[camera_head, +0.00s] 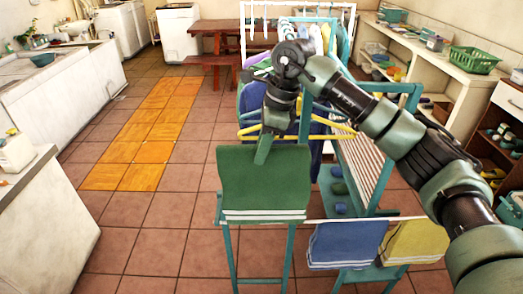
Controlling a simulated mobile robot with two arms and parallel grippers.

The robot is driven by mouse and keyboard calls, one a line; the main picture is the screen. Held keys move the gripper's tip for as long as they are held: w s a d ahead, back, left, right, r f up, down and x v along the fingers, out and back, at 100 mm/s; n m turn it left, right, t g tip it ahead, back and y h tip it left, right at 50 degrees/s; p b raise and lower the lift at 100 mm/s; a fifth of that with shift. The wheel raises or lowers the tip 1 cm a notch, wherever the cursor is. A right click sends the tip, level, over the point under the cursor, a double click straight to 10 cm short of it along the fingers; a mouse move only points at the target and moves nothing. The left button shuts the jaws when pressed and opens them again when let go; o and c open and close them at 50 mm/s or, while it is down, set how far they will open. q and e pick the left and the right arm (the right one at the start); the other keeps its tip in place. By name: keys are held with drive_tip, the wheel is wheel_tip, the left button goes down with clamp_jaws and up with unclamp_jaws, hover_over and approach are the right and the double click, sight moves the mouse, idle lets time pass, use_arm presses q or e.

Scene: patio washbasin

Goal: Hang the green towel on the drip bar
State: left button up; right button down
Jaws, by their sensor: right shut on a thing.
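My right gripper (264,150) is shut on the top edge of the green towel (264,182). The towel hangs flat and spread, with white stripes near its lower edge. A thin pale bar (312,220), which looks like the drip bar, runs across the front of the teal rack. A blue towel (345,245) and a yellow towel (416,243) hang on its right part. The green towel is in front of or over its left part and hides it; I cannot tell whether they touch. My left gripper is not in view.
The teal rack (406,88) with hanging clothes and yellow hangers (330,124) stands behind the towel. Shelves with a green basket (473,60) are at right. White counters (60,90) line the left. The tiled floor (155,225) between is clear.

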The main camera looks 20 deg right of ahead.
sight(262, 222)
drive_tip(key=shift+f, duration=0.15)
wheel_tip(262, 222, down, 28)
drive_tip(key=b, duration=2)
drive_tip(key=shift+f, duration=0.1)
drive_tip(key=c, duration=1.2)
unclamp_jaws()
wheel_tip(262, 222, up, 9)
drive_tip(key=p, duration=0.4)
drive_tip(key=shift+p, duration=0.4)
